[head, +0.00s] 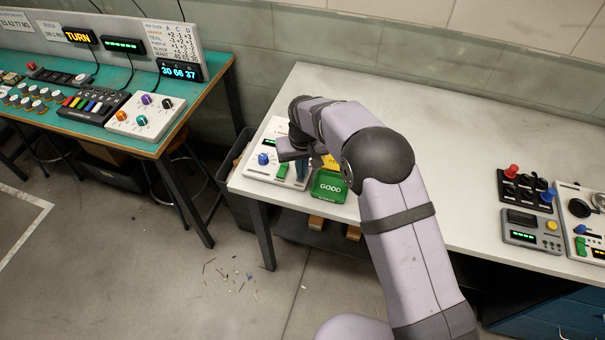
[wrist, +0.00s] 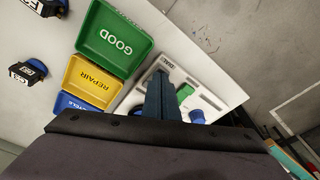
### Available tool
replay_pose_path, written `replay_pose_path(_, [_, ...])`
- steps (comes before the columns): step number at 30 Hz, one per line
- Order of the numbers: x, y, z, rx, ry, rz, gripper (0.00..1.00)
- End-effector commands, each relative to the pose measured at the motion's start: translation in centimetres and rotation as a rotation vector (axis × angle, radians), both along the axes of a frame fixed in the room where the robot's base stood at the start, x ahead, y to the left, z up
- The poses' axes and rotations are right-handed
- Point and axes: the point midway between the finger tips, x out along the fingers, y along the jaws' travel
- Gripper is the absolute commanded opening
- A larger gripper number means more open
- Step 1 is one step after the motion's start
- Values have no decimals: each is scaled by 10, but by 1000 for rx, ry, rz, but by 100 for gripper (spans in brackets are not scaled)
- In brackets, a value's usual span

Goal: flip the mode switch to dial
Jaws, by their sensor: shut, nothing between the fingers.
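A white control panel (head: 256,170) lies at the left end of the white table. It bears a blue knob (head: 263,159), a green part (head: 282,171) and a small green display. The panel (wrist: 211,101) also shows in the wrist view, with a small dark label near my fingertips that is too small to read surely. My gripper (head: 302,174) is shut and empty, pointing down over the panel's right part; its fingers (wrist: 159,78) show in the wrist view. I cannot make out the mode switch or its position; the fingers hide part of the panel. Contact cannot be told.
A green GOOD tray (head: 329,187) stands right beside the panel. Yellow REPAIR (wrist: 92,82) and blue (wrist: 75,103) trays adjoin it. More control boxes (head: 532,230) stand at the table's right end. The table's middle is clear. A green-topped bench (head: 118,80) stands at left.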

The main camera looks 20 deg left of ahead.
Motion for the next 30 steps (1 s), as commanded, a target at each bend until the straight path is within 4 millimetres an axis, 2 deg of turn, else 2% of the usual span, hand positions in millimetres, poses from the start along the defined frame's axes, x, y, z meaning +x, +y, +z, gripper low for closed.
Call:
replay_pose_path(14, [0,0,-4,0,0,0,0])
replay_pose_path(30, [0,0,30,0,-1,0,0])
